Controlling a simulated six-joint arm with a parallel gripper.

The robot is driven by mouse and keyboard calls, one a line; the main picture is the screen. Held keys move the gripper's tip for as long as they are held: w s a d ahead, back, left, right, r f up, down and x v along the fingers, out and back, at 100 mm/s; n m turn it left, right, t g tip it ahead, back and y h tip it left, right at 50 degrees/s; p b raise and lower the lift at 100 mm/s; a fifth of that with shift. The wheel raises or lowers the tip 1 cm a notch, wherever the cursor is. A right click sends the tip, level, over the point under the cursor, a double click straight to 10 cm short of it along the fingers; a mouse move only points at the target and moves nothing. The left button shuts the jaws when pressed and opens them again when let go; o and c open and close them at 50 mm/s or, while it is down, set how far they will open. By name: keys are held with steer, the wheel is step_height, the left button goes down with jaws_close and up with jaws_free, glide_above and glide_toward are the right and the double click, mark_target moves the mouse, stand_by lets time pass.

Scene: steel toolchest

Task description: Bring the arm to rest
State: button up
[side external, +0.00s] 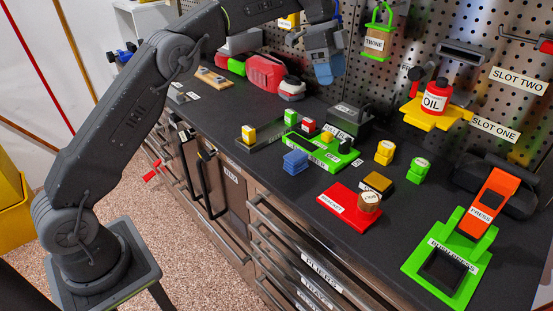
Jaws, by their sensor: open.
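My arm stands on a grey pedestal at the left and reaches over the black toolchest top (240,160). Its forearm runs along the top edge of the side external view.
A red tool (265,74) lies just left of my gripper. The TWINE holder (376,40) hangs at its right. Green trays (322,156), a red base (338,205), a green press (448,262) and a yellow OIL shelf (425,119) occupy the worktop and pegboard.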

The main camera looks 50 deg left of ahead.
steer(key=s+r+n+t+y, duration=0.1)
steer(key=s+r+n, duration=0.3)
steer(key=s, duration=0.5)
steer(key=s+r+n+t+y, duration=0.1)
steer(key=s+r+n, duration=0.25)
steer(key=s, duration=0.55)
steer(key=s+f+n+t, duration=0.1)
steer(key=s+f+n, duration=0.1)
steer(key=s, duration=0.4)
steer(key=s+a+f+n+t+y, duration=0.1)
steer(key=s+f+n, duration=0.2)
steer(key=s+f, duration=0.2)
steer(key=s+f+n+y, duration=0.1)
steer(key=s+f, duration=0.3)
steer(key=s, duration=0.4)
steer(key=shift+s+a+n+t, duration=0.15)
steer(key=shift+s+n+t, duration=0.25)
steer(key=shift+n, duration=0.45)
